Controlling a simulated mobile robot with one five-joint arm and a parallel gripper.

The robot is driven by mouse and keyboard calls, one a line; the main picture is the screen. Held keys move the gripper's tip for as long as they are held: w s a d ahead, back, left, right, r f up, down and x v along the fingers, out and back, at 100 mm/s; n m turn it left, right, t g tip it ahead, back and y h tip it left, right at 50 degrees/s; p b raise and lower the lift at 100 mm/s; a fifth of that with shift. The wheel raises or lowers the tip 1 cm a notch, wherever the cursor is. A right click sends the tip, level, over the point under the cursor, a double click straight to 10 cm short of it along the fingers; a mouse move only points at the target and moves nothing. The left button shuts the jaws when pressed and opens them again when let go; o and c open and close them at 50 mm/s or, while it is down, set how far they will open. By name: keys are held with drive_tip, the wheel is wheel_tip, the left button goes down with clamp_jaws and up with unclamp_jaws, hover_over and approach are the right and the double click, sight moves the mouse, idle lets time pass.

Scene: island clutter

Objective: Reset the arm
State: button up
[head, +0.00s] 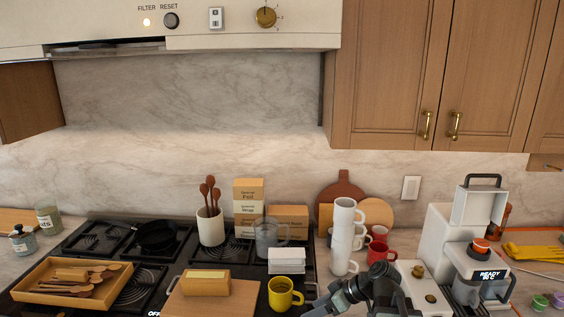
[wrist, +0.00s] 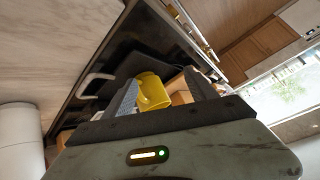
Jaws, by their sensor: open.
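My arm (head: 368,285) reaches in at the bottom of the head view, bent, with my gripper (head: 314,301) low and pointing left. My gripper is open. In the wrist view its two grey fingers (wrist: 160,92) stand apart, with a yellow mug (wrist: 153,93) showing in the gap beyond them. In the head view the yellow mug (head: 281,294) is upright at the stove's front right, just left of my gripper. I cannot tell whether the fingers touch it.
A stack of white mugs (head: 342,237) and a red mug (head: 380,252) stand behind my arm. A white coffee machine (head: 440,250) is to the right. A wooden board (head: 235,300) and a tray of wooden spoons (head: 38,275) lie left. The range hood (head: 200,32) hangs above.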

drive_tip(key=s+a+f+h, duration=0.1)
drive_tip(key=s+a+f+m+g+h, duration=0.1)
drive_tip(key=f, duration=0.1)
drive_tip(key=s+f+g+h, duration=0.1)
drive_tip(key=shift+s+a+f+m, duration=0.3)
drive_tip(key=shift+s+a+m, duration=0.05)
drive_tip(key=shift+a+m, duration=0.05)
drive_tip(key=shift+s+d+f+m+h, duration=0.25)
drive_tip(key=shift+d+f+m+h, duration=0.15)
drive_tip(key=shift+d+m+h, duration=0.15)
drive_tip(key=shift+s+d+f+m+h, duration=0.25)
drive_tip(key=shift+d+f+m+h, duration=0.15)
drive_tip(key=shift+d+h, duration=0.2)
drive_tip(key=s+d+m+h, duration=0.1)
drive_tip(key=d+m+h, duration=0.2)
drive_tip(key=d+m, duration=0.3)
drive_tip(key=shift+d+f+m+g, duration=0.35)
drive_tip(key=shift+d+f, duration=0.1)
drive_tip(key=shift+d, duration=0.1)
